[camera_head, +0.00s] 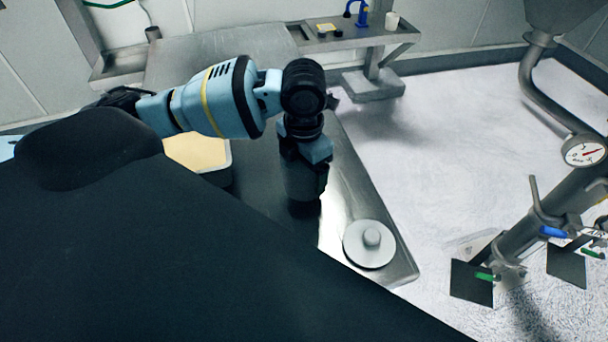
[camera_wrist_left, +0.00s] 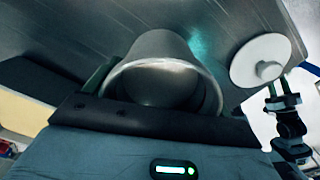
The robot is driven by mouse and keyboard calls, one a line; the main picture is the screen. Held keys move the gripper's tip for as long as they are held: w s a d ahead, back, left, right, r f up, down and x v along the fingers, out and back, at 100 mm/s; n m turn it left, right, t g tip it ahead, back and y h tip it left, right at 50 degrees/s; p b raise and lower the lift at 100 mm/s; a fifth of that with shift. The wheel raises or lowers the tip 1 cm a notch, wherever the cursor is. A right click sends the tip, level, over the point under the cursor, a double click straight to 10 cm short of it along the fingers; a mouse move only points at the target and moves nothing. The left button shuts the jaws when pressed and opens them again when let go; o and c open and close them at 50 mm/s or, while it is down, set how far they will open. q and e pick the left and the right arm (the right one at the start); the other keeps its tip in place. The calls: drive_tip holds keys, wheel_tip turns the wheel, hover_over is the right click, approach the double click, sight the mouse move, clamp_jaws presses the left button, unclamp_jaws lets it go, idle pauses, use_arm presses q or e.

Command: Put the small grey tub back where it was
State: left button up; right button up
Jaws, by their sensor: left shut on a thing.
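The small grey tub (camera_wrist_left: 150,85) is a round metal-grey vessel, its round end facing the camera in the left wrist view. My left gripper (camera_head: 310,178) is shut on it. In the head view the tub (camera_head: 301,182) looks dark beneath my wrist, over the steel table (camera_head: 357,180). My arm hides part of it, and I cannot tell whether its base touches the table. What looks like my right gripper (camera_wrist_left: 282,95) shows small at the right edge of the left wrist view. I cannot tell whether it is open.
A pale round lid with a knob (camera_head: 370,243) lies near the table's front corner. A yellowish-filled tray (camera_head: 197,152) is left of the tub, partly behind my arm. A side shelf (camera_head: 345,38) stands behind. Pipework with a gauge (camera_head: 585,151) stands at right. Open floor lies between.

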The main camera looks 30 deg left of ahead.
use_arm(q)
drive_tip(key=shift+w+a+f, duration=0.1)
drive_tip(key=shift+w+a, duration=0.1)
drive_tip(key=shift+w, duration=0.15)
drive_tip(key=shift+f, duration=1.65)
drive_tip(key=shift+f, duration=0.1)
drive_tip(key=o, duration=1.1)
drive_tip(key=shift+s+f, duration=0.1)
drive_tip(key=shift+c, duration=0.2)
wheel_tip(320, 180, up, 12)
drive_tip(key=shift+r+p, duration=0.2)
drive_tip(key=shift+p, duration=0.15)
